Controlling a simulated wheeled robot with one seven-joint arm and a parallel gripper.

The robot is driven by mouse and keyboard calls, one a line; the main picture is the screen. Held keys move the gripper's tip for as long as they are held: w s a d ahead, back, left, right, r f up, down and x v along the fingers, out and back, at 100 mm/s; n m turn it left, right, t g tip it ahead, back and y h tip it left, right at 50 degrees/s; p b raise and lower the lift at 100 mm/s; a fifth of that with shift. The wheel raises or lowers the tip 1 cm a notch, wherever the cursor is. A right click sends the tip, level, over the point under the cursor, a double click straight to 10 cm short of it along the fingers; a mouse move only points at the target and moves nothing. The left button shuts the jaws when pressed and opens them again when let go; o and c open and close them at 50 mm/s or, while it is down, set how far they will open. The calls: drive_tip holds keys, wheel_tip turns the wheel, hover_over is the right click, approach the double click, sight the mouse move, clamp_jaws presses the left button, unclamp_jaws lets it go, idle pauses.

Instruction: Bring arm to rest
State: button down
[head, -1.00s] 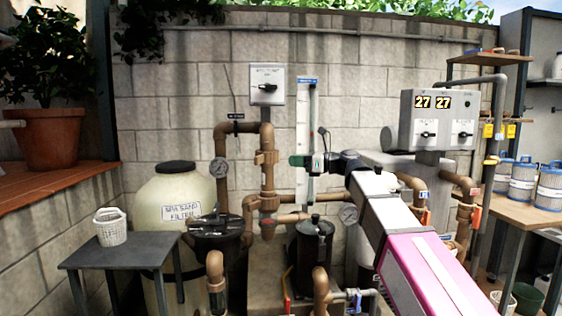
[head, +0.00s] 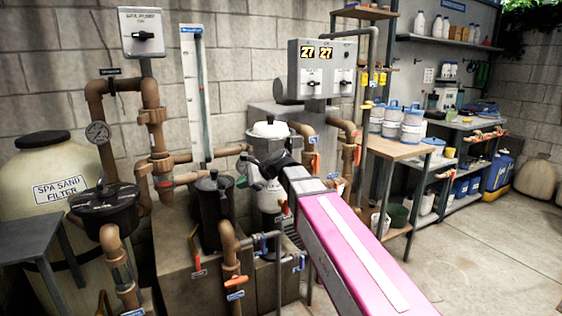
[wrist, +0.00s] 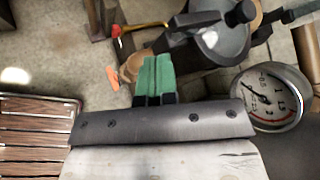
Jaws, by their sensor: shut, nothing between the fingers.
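My pink and grey arm (head: 345,245) reaches from the lower right up to the middle of the head view. Its dark wrist end stands in front of the white-lidded filter vessel (head: 268,131), and the finger ends are hard to make out there. In the wrist view, my gripper (wrist: 155,75) has its green fingers pressed together with nothing between them. A round pressure gauge (wrist: 270,97) is to the right of the fingers, apart from them. A dark pot-like fitting (wrist: 215,35) is just beyond them.
Brown pipes (head: 152,115), a black strainer pot (head: 105,205) and a black canister (head: 213,208) stand left of my arm. A wooden bench (head: 400,148) with white tubs (head: 412,125) is to the right. Open concrete floor (head: 480,235) lies at the lower right.

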drive_tip(key=s+d+f+n+h, duration=0.2)
drive_tip(key=d+f+n+h, duration=0.1)
drive_tip(key=d+f, duration=0.65)
drive_tip(key=s+d+f+n+h, duration=0.2)
drive_tip(key=d+f+n+h, duration=0.1)
drive_tip(key=d+f, duration=0.6)
drive_tip(key=s+d+f+n+h, duration=0.2)
drive_tip(key=s+d+f+n, duration=0.1)
drive_tip(key=d+f, duration=0.3)
drive_tip(key=s+d+f+n+g+h, duration=0.1)
drive_tip(key=s+d+f+n+h, duration=0.2)
drive_tip(key=s+d+f, duration=0.2)
drive_tip(key=d+f, duration=0.2)
drive_tip(key=d, duration=0.2)
drive_tip(key=shift+s+f+g+h, duration=0.2)
drive_tip(key=shift+s+g+h, duration=0.1)
drive_tip(key=shift+s, duration=0.05)
drive_tip(key=shift+a, duration=0.15)
